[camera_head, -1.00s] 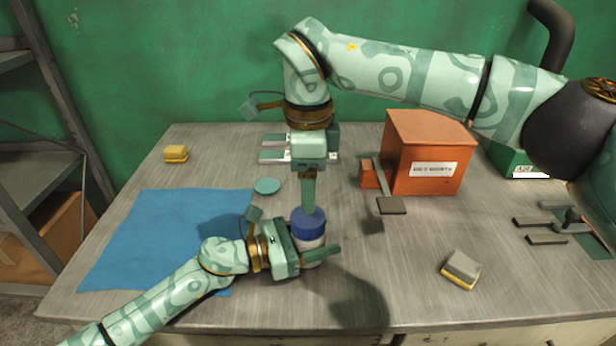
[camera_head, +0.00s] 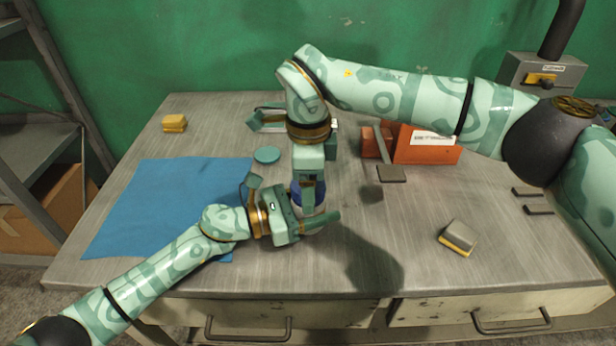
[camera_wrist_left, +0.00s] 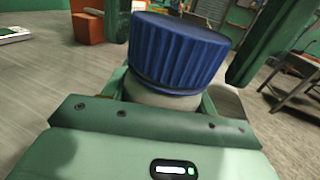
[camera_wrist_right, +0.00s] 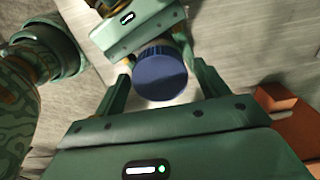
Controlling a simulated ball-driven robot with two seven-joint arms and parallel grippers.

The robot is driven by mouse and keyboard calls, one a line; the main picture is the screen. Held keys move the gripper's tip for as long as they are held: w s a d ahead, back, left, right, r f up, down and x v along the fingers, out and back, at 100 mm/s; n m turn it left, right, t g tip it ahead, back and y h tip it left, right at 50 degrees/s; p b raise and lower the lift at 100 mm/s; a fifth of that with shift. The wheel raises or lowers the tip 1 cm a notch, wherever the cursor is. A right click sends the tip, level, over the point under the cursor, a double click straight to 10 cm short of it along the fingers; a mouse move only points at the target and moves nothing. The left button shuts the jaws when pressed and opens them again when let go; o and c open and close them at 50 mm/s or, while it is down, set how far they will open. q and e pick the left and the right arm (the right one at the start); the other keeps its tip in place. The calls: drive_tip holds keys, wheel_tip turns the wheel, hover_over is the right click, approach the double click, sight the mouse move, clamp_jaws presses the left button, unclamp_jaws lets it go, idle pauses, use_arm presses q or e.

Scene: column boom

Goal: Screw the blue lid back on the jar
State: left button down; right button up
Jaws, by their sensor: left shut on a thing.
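The jar (camera_wrist_left: 165,98) is pale and stands upright, mostly hidden by my grippers. Its ribbed blue lid (camera_wrist_left: 178,52) sits on top; whether it is threaded cannot be told. In the head view, only bits of the lid (camera_head: 320,190) show behind my right gripper. My left gripper (camera_head: 318,213) is shut on the jar body, reaching in from the left. My right gripper (camera_wrist_right: 163,85) points down over the lid, open. In the left wrist view its two green fingers stand on either side of the lid, with gaps.
A blue cloth (camera_head: 165,205) lies at left, with a teal disc (camera_head: 267,154) beyond its corner. A yellow block (camera_head: 174,123) is at back left. An orange box (camera_head: 428,150) stands behind right. A grey-yellow sponge (camera_head: 457,237) lies front right. The table front is clear.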

drive_tip(key=c, duration=0.9)
drive_tip(key=m, duration=0.5)
drive_tip(key=shift+c, duration=0.2)
drive_tip(key=m, duration=0.6)
drive_tip(key=shift+m, duration=0.3)
drive_tip(key=o, duration=1.2)
drive_tip(key=shift+c, duration=0.2)
wheel_tip(320, 180, up, 12)
use_arm(q)
drive_tip(key=shift+c, duration=1.9)
unclamp_jaws()
